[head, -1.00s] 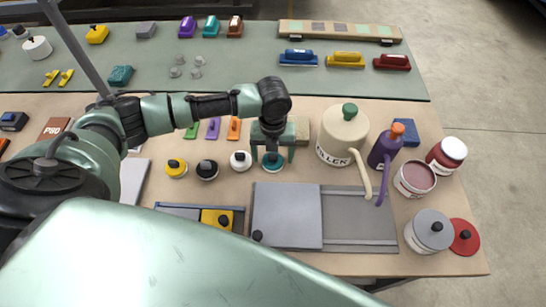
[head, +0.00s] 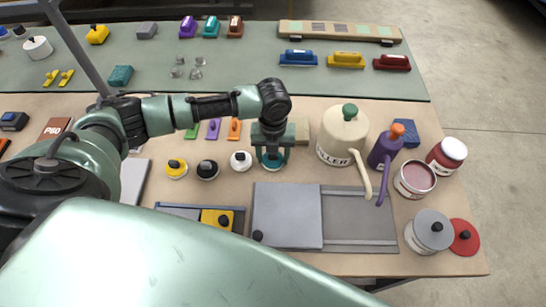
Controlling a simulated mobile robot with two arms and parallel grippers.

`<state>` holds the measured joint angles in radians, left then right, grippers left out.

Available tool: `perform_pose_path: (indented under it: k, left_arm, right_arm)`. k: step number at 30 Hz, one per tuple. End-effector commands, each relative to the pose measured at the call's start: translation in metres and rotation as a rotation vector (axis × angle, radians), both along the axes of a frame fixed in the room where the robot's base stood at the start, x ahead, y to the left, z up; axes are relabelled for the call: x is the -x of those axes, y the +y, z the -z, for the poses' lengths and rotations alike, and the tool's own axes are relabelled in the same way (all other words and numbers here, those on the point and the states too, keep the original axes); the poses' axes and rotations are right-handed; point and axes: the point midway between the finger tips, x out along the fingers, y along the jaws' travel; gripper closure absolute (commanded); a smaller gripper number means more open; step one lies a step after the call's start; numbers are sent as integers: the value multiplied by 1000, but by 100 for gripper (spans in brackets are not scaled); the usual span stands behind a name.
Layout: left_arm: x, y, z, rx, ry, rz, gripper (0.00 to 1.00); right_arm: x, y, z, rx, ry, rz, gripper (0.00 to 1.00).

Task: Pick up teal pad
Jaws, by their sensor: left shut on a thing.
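The teal pad (head: 271,165) is a small round disc at the right end of a row of round pads on the tan table. My left gripper (head: 271,153) points down over it and is shut on it, with the fingers hiding its upper part. I cannot tell whether the pad still touches the table. My right gripper is not in view.
A white pad (head: 240,160), a black pad (head: 207,169) and a yellow pad (head: 176,168) stand left of the teal one. A cream filler jug (head: 341,136) stands close on the right. A grey sliding panel (head: 287,213) lies in front.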

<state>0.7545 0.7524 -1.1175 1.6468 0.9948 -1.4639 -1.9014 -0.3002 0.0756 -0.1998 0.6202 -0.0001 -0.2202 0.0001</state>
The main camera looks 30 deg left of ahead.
Motion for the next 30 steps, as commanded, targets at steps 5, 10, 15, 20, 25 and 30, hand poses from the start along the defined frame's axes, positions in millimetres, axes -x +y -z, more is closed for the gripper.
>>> perform_pose_path:
  k: [5,10,15,20,25,30]
  left_arm:
    - [-1,0,-25,1,-6,2,83]
    - [-2,0,-67,2,-8,2,83]
    - [-2,0,-115,0,-9,2,83]
    - [-1,0,-152,1,-6,1,83]
    - [-1,0,-178,0,-4,0,83]
    - [0,0,-190,0,-1,1,83]
  right_arm:
    - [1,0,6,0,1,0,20]
    - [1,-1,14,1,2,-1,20]
    - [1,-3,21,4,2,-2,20]
    - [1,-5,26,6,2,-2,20]
    - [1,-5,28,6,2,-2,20]
    - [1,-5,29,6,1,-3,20]
